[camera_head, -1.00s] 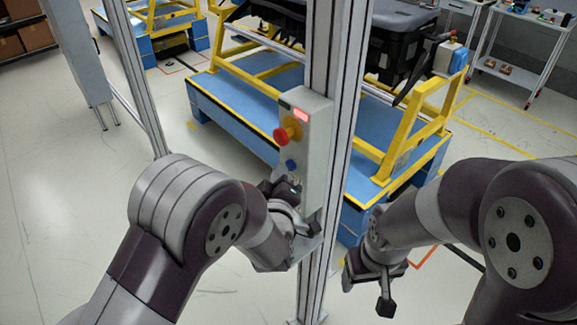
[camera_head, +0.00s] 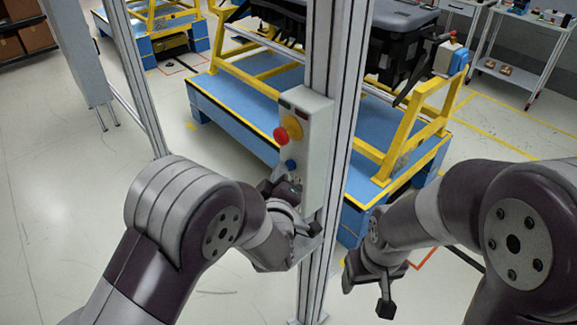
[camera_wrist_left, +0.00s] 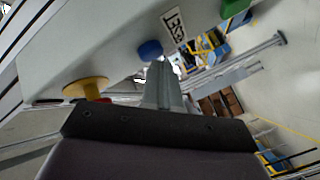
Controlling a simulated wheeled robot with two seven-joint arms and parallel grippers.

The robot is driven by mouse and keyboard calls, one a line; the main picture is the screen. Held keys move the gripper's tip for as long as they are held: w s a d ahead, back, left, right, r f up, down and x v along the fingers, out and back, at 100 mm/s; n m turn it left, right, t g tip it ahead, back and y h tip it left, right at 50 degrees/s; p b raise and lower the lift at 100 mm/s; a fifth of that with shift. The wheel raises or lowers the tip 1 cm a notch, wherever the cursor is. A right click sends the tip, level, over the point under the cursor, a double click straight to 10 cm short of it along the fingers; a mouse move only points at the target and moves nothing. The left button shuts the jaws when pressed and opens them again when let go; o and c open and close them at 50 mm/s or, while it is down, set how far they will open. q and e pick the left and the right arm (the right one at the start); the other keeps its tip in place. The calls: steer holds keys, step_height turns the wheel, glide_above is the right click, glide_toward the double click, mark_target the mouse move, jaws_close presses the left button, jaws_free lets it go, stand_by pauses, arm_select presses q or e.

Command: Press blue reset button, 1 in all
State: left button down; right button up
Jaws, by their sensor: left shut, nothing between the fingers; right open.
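A grey control box (camera_head: 318,150) is mounted on an upright metal post. The blue button (camera_head: 291,165) is on its face, below a red mushroom button (camera_head: 281,136) with a yellow base. In the left wrist view the blue button (camera_wrist_left: 150,50) sits beside a printed label (camera_wrist_left: 174,25). My left gripper (camera_head: 284,184) is shut and empty, just below the blue button. In the left wrist view its fingertips (camera_wrist_left: 160,68) are very close to the button; I cannot tell whether they touch. My right gripper (camera_head: 375,288) is open and empty, away to the right.
The metal post (camera_head: 333,60) rises beside the box. A blue and yellow stand (camera_head: 240,110) with a black case (camera_head: 400,40) is behind it. A green part (camera_wrist_left: 235,8) shows at the top of the left wrist view. Floor is clear at left.

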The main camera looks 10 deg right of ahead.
arm_select(q)
steer(key=shift+s+a, duration=0.35)
steer(key=shift+a, duration=0.1)
steer(key=s+a, duration=0.1)
steer(key=a, duration=0.1)
steer(key=s+a+b, duration=0.1)
steer(key=s+a, duration=0.1)
stand_by(0.4)
stand_by(0.6)
